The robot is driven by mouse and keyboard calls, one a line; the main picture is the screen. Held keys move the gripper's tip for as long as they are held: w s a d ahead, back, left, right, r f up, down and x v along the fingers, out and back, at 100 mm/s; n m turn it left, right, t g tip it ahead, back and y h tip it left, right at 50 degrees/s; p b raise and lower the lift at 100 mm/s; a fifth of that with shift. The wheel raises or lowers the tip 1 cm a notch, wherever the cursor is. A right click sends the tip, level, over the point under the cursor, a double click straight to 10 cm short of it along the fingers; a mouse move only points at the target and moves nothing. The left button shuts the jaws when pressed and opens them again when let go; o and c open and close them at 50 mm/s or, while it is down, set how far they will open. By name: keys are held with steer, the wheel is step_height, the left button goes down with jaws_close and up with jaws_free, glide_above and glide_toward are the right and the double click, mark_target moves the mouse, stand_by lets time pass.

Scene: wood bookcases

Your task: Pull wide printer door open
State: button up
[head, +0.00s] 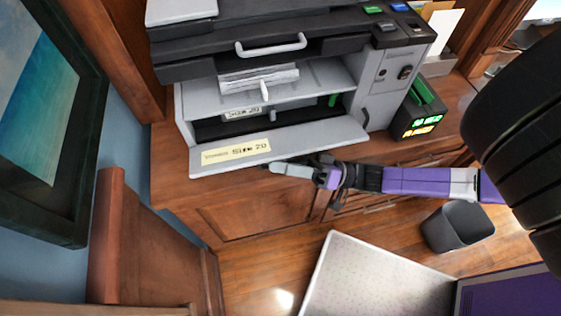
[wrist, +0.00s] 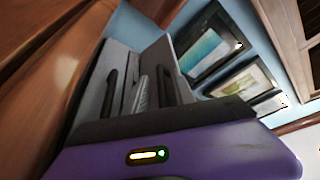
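The printer (head: 375,95) stands on a wooden cabinet, grey below with a dark upper part. Its wide front door (head: 310,141), a light grey panel with a cream label, is folded down and outward. The dark interior shows behind it. My gripper (head: 272,168) is at the door's lower front edge, right of the label; I cannot tell if it touches the door. Its fingertips are small and partly merged with the door edge, so whether it is open or shut is unclear. The wrist view shows the printer (wrist: 118,62) tilted beyond my purple wrist.
A dark box with a green top (head: 420,112) stands right of the printer. A grey bin (head: 457,227) is on the floor at right. A wooden chair (head: 150,235) is at left. Framed pictures (wrist: 207,52) hang on the blue wall.

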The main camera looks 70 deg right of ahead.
steer(key=b+v, duration=0.1)
steer(key=v, duration=0.7)
steer(key=shift+b, duration=0.3)
steer(key=d+b+v, duration=0.1)
steer(key=b+v, duration=0.3)
steer(key=v, duration=0.4)
steer(key=shift+f, duration=0.5)
steer(key=shift+d, duration=0.15)
stand_by(0.9)
